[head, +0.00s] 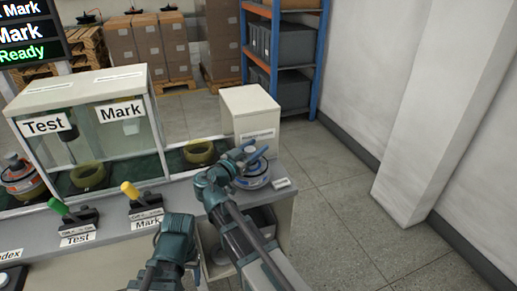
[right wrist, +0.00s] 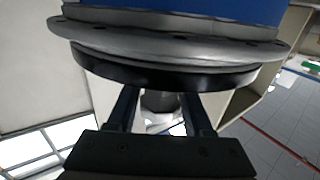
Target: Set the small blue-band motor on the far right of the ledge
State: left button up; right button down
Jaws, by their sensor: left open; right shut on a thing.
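The small motor (head: 254,172) has a blue band and a silver flange and is at the right end of the grey ledge (head: 113,213). My right gripper (head: 240,157) is shut on it. In the right wrist view, the motor (right wrist: 180,38) fills the top, with its blue band above the flange. The right gripper's fingers (right wrist: 160,108) close around the dark shaft at its hub. I cannot tell whether the motor touches the ledge. My left gripper (head: 175,226) is open and empty, low in front of the ledge.
A glass-walled box (head: 120,130) marked Test and Mark stands behind the ledge. A green-handled lever (head: 60,208) and a yellow-handled lever (head: 130,190) stand on it. An olive ring (head: 199,152) lies in the channel. A cream cabinet (head: 250,113) stands behind the motor. The floor right is clear.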

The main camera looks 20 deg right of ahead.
jog(key=shift+f+b, duration=0.7)
jog(key=shift+f, duration=0.3)
jog(key=shift+f, duration=0.2)
jog(key=shift+c, duration=1.5)
grip_release()
jog(key=shift+s, duration=0.1)
